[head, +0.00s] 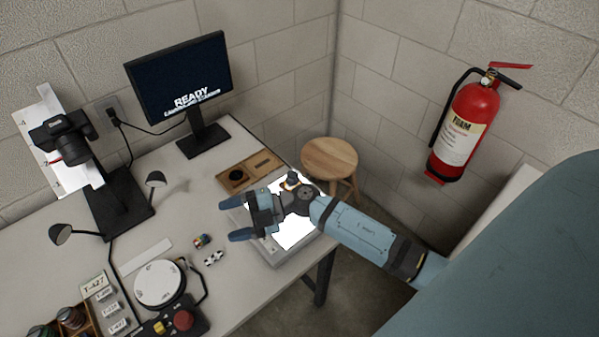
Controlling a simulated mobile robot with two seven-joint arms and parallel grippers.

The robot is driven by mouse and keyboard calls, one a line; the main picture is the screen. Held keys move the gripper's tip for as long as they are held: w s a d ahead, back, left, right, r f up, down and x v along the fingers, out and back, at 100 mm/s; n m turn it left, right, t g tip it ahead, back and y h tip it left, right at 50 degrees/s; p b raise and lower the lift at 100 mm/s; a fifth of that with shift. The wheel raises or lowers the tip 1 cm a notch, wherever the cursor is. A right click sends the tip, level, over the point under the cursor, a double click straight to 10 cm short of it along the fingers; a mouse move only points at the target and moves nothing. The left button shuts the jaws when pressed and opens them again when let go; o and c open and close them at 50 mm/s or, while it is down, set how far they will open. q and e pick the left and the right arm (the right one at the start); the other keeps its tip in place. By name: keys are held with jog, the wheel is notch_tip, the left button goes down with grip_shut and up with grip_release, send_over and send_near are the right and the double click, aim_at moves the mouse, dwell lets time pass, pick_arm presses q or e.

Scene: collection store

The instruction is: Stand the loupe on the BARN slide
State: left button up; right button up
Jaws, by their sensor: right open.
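My right gripper (234,219) reaches in from the right over the light box (292,257). Its two blue fingers are spread apart and point left, with nothing seen between them. The box's white lit top (291,233) is partly covered by my gripper and wrist. I cannot make out a BARN slide or any lettering on it. A wooden tray (258,179) behind the box holds a dark round shape (236,177); I cannot tell whether this is the loupe or an empty recess. A small dark and amber shape shows just behind my wrist, unclear. My left gripper is not in view.
A monitor (181,77) stands at the back, a camera stand (118,205) at the left. A white round turntable (159,284), a control box with a red button (183,319) and small items lie in front. A stool (330,158) and fire extinguisher (465,128) are beyond the table.

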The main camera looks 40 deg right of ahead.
jog(key=s+d+f+m+t+h, duration=0.2)
jog(key=s+f+m+h, duration=0.1)
jog(key=m, duration=0.3)
jog(key=s+d+f+m+t+h, duration=0.2)
jog(key=s+f+m+t+h, duration=0.1)
jog(key=m, duration=0.4)
jog(key=s+d+f+m+t+h, duration=0.2)
jog(key=s+f+m+t+h, duration=0.1)
jog(key=m+h, duration=0.3)
jog(key=shift+s+d+f+m+h, duration=0.1)
jog(key=shift+s+f+m+h, duration=0.3)
jog(key=shift+s+f+m, duration=0.4)
jog(key=s+f+m+g, duration=0.1)
jog(key=s+f+g, duration=0.2)
jog(key=s, duration=0.3)
jog(key=shift+a+f+m, duration=0.3)
jog(key=shift+a+f, duration=0.05)
jog(key=shift+f, duration=0.35)
